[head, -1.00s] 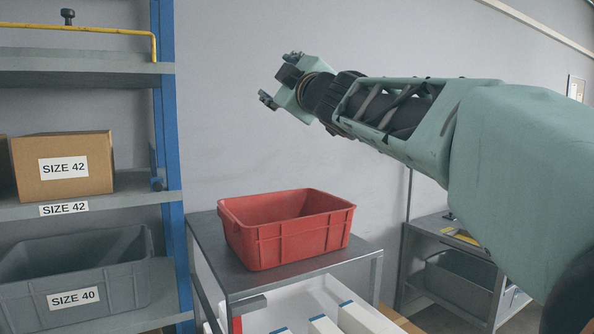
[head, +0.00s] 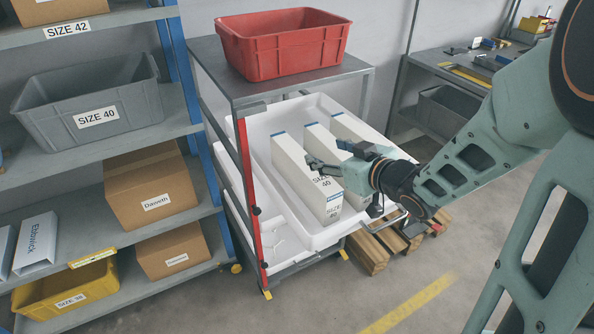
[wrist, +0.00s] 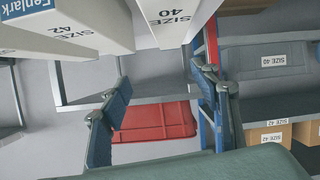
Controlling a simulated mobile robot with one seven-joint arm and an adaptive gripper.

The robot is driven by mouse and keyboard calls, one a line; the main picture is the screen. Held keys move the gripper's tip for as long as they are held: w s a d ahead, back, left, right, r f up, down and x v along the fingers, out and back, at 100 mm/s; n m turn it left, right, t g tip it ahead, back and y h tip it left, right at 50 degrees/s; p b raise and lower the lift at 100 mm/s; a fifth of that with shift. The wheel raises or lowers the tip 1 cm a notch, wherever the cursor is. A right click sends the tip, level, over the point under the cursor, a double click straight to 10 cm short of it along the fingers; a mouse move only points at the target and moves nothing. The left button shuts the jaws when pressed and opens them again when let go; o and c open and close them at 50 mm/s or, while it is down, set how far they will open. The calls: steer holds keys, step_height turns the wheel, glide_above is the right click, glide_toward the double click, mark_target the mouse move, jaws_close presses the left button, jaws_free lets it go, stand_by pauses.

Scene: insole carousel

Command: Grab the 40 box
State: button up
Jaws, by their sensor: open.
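A white box marked SIZE 40 (head: 312,184) stands at the left in the white tray (head: 270,190) under the red bin; in the wrist view it shows at the top (wrist: 175,18). Two similar white boxes stand to its right, and in the wrist view one beside it reads SIZE 42 (wrist: 75,28). My gripper (head: 330,154) is open and empty, in front of the SIZE 40 box and its neighbour in the head view. In the wrist view its fingers (wrist: 160,88) appear apart from the boxes. The gripper partly hides the middle box.
A grey bin (head: 88,100) on the left shelf also reads SIZE 40. The red bin (head: 285,48) stands on the cart top above the tray. Cardboard boxes and a yellow bin (head: 68,292) fill the lower shelves. A wooden pallet (head: 372,252) lies behind my wrist. The front floor is clear.

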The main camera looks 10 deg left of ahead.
mark_target(313, 170)
steer(key=shift+m, duration=0.7)
steer(key=s+f, duration=0.2)
steer(key=s, duration=0.1)
steer(key=s+f, duration=0.1)
steer(key=shift+s+d, duration=0.25)
steer(key=shift+s, duration=0.1)
steer(key=shift+w+a+f, duration=0.15)
steer(key=shift+a+f, duration=0.05)
steer(key=shift+a, duration=0.05)
steer(key=shift+g, duration=0.3)
steer(key=b+x, duration=0.1)
steer(key=x, duration=0.9)
steer(key=shift+w+d+f, duration=0.15)
steer(key=shift+d+f, duration=0.05)
steer(key=shift+d, duration=0.15)
steer(key=c, duration=1.4)
steer(key=shift+r, duration=0.1)
